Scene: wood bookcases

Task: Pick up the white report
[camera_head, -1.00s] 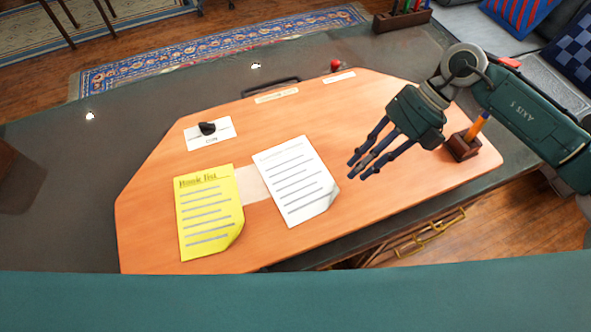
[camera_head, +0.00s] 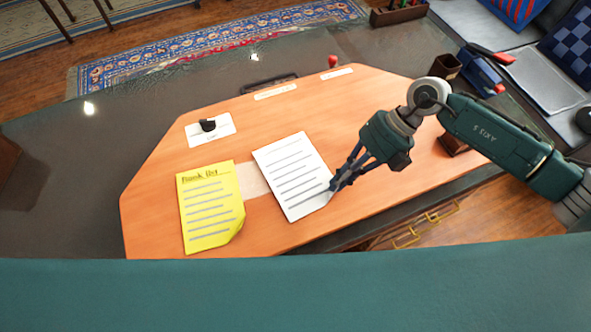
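The white report (camera_head: 290,175) is a white sheet with grey lines, lying on the orange desk top in the middle of the camera_head view. My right gripper (camera_head: 336,185) is at its lower right corner. Its fingers are drawn together over that corner and hide it, and they look closed on the paper's edge. The rest of the sheet still lies on the desk. My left gripper is not in view.
A yellow sheet (camera_head: 210,205) titled Book list lies left of the report. A white card (camera_head: 208,130) with a black object is behind it. A dark holder (camera_head: 452,144) stands partly behind my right arm. The desk's right front is clear.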

